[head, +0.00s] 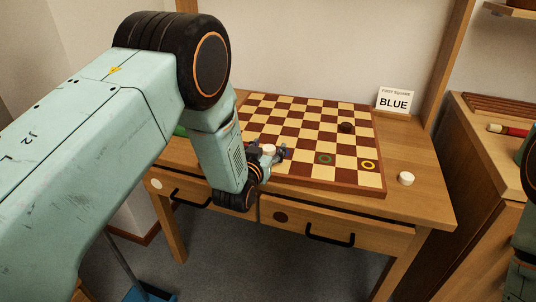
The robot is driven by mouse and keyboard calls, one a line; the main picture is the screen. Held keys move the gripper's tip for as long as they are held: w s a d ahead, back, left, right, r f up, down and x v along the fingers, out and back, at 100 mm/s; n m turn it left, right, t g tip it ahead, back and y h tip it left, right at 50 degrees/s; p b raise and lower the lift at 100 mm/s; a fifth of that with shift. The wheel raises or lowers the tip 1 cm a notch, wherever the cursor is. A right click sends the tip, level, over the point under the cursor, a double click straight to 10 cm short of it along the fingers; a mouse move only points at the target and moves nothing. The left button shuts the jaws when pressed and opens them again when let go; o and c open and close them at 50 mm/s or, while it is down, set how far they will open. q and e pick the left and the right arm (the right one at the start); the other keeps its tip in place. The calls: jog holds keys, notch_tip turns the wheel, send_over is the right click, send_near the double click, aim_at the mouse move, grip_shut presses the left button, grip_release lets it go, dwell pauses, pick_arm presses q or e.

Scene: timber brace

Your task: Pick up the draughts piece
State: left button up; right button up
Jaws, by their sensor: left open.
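A white draughts piece (406,178) lies on the bare table top, right of the chequered board (300,183). A dark piece (346,127) sits on the board towards its back right. Another white piece (269,149) shows at the board's front left, right at the fingers of my left gripper (270,158). My left gripper is open and low over that corner. My forearm and fingers hide part of the board there, and I cannot tell whether the fingers touch the piece. Of my right arm only a part shows at the right edge; its gripper is out of view.
A green ring (325,159) and a yellow ring (368,164) mark front squares. A card (395,101) reading "FIRST SQUARE BLUE" stands behind the board. The wooden table (430,208) has two drawers with black handles. A cabinet (480,150) stands to the right.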

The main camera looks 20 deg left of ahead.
pick_arm(q)
jog(key=shift+w+d, duration=0.1)
jog(key=shift+d, duration=0.1)
jog(key=shift+c, duration=0.7)
jog(key=shift+a, duration=0.15)
jog(key=c, duration=0.9)
jog(key=shift+r, duration=0.1)
